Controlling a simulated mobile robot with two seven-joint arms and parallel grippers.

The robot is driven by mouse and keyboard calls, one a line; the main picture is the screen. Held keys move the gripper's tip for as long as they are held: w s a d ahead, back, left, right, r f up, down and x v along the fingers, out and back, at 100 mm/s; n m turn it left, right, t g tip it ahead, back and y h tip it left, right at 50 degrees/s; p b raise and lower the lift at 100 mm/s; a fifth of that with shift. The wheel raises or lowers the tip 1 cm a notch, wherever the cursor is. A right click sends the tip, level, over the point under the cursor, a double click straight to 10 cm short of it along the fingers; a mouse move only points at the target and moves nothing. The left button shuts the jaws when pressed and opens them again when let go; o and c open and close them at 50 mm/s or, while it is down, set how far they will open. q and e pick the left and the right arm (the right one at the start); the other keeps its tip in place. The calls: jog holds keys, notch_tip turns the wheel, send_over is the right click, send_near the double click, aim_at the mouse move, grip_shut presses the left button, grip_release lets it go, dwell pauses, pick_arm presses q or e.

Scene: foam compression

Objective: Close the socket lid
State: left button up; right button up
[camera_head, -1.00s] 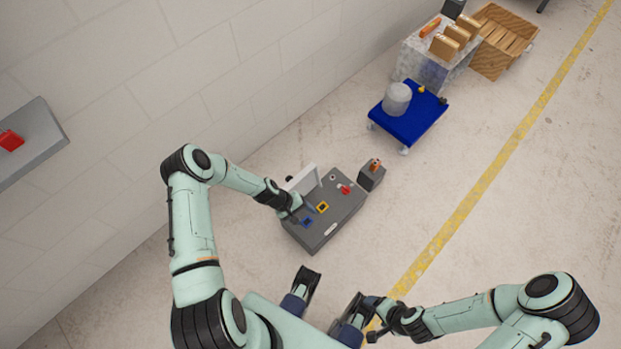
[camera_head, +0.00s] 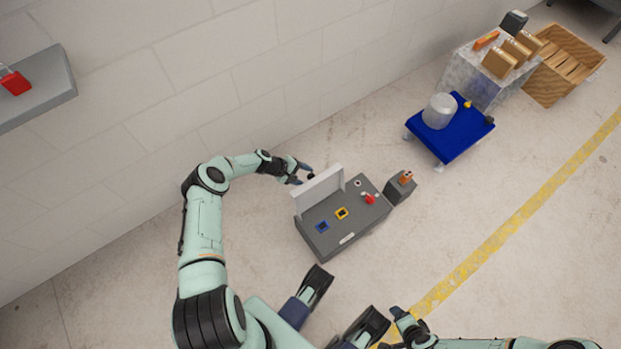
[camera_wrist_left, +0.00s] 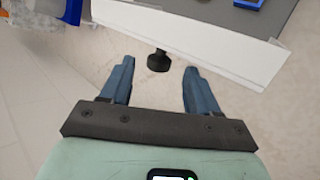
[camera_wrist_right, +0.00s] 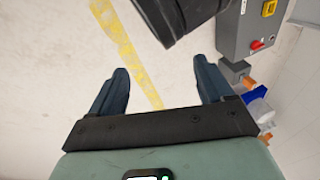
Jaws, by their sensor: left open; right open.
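A grey box (camera_head: 345,228) stands on the floor with a blue socket (camera_head: 322,227) and a yellow socket (camera_head: 341,213) on top. Its pale lid (camera_head: 319,191) stands up, open, along the wall side. My left gripper (camera_head: 303,172) is open and empty behind the lid's outer face. In the left wrist view, the lid (camera_wrist_left: 200,42) lies beyond the open fingers (camera_wrist_left: 159,72), and a black knob (camera_wrist_left: 158,61) on a short stem shows between their tips. Whether it touches them is unclear. My right gripper (camera_wrist_right: 162,70) is open and empty, low in the head view.
A red part (camera_head: 369,199) sits on the box, and a small grey block (camera_head: 399,188) stands beside it. A blue cart (camera_head: 452,143) with a grey cylinder is farther back. The wall runs behind the lid. A shelf (camera_head: 45,88) juts out at left.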

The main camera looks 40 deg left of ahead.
aim_at(310, 178)
pick_arm(q)
jog(key=x, duration=0.3)
jog(key=shift+b, duration=0.4)
jog(key=shift+w+d+f, duration=0.25)
jog(key=shift+f, duration=0.15)
pick_arm(e)
jog(key=shift+w+d+f, duration=0.15)
jog(key=shift+d+f, duration=0.15)
jog(key=shift+f, duration=0.25)
jog(key=shift+w+d+f, duration=0.1)
jog(key=shift+d+f, duration=0.15)
jog(key=shift+f, duration=0.25)
pick_arm(q)
grip_shut()
jog(key=shift+d, duration=0.15)
pick_arm(e)
jog(key=shift+s, duration=0.15)
